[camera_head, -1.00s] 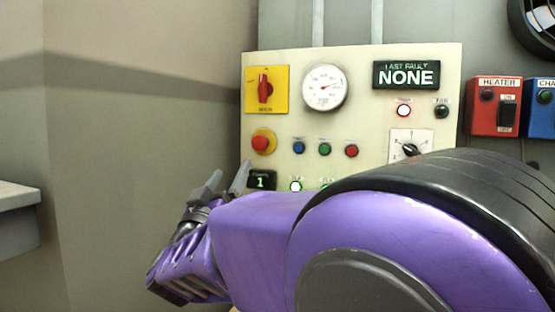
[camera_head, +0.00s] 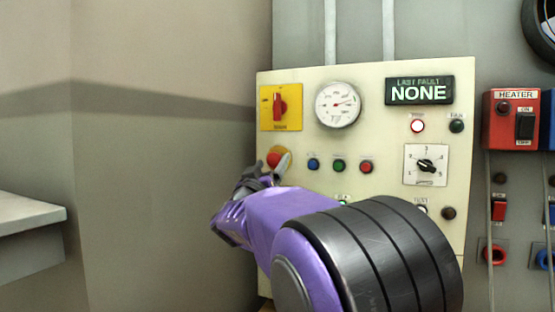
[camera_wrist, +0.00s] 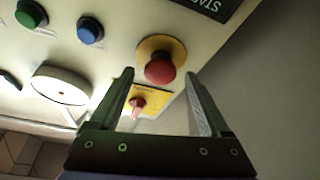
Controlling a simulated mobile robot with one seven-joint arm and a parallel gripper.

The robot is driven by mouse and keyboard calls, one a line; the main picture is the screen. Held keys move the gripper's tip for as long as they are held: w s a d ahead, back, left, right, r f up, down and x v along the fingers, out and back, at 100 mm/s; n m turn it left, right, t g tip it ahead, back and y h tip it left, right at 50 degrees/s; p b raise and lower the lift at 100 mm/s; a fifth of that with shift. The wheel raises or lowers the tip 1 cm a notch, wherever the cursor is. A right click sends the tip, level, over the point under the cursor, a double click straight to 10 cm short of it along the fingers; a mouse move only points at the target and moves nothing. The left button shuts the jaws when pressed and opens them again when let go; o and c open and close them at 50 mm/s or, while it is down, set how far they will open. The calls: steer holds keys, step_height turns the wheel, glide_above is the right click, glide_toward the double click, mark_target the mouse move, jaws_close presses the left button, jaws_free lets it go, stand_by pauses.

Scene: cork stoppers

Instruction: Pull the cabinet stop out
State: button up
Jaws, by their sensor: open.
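The cabinet stop is a red mushroom button (camera_head: 275,157) on a yellow round plate at the left of the cream cabinet panel. My gripper (camera_head: 271,171) is close in front of it and partly covers it in the head view. In the wrist view the red button (camera_wrist: 160,67) shows clearly, just beyond the fingertips and roughly between their lines. My gripper (camera_wrist: 164,78) is open there, with nothing between its fingers. I cannot tell exactly how much space is left between fingertips and button.
A yellow plate with a red rotary switch (camera_head: 280,107) and a gauge (camera_head: 338,104) sit above. Blue (camera_head: 313,164), green (camera_head: 339,166) and red (camera_head: 366,167) buttons are to the right. A red heater box (camera_head: 511,119) is further right. A grey ledge (camera_head: 30,217) stands at left.

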steer(key=shift+x, duration=1.35)
steer(key=shift+c, duration=0.3)
jaws_close()
